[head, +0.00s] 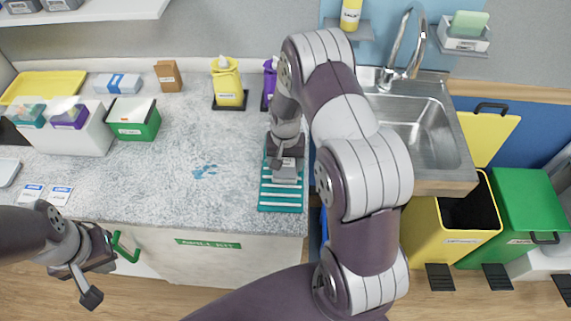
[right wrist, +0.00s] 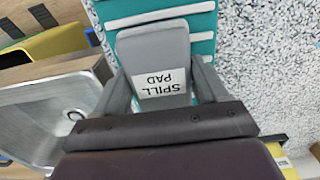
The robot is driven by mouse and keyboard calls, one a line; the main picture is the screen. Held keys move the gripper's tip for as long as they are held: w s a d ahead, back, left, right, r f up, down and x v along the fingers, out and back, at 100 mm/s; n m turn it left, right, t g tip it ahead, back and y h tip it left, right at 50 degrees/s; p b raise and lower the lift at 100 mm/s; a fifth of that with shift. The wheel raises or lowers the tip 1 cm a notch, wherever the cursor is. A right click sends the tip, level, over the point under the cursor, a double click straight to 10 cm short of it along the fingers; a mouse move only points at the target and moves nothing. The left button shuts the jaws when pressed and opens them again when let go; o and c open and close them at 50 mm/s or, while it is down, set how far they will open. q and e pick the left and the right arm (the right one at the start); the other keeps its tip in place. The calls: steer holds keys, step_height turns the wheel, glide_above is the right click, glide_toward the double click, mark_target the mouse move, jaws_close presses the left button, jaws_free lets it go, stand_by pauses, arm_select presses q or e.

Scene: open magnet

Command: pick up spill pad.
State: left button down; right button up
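The spill pad (right wrist: 158,55) is a grey block with a white "SPILL PAD" label. It is at the teal, white-striped rack (head: 281,197) on the counter's right part; I cannot tell whether it rests on it or is just above. My right gripper (right wrist: 160,75) has one finger along each side of the pad, with no clear gap. In the head view the pad (head: 286,172) shows just below the right gripper (head: 286,158). My left gripper (head: 100,275) is open and empty, low in front of the counter at the left.
A green box (head: 133,120) and white bin (head: 75,135) are at left. The sink (head: 425,130) is right.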

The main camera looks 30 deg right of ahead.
mark_target(285, 162)
steer(key=shift+w+r, duration=0.1)
steer(key=shift+r, duration=0.35)
step_height(285, 162, up, 3)
steer(key=shift+f+b, duration=0.2)
steer(key=shift+b, duration=0.5)
steer(key=s+d+r, duration=0.1)
steer(key=s+r, duration=0.1)
steer(key=s, duration=0.1)
steer(key=s+d+r+b, duration=0.1)
steer(key=s+d+r, duration=0.1)
steer(key=s+r, duration=0.1)
steer(key=s+d+r+b, duration=0.1)
steer(key=s+d+r, duration=0.1)
steer(key=s, duration=0.2)
steer(key=shift+s+d+r, duration=0.2)
steer(key=shift+s+r, duration=0.05)
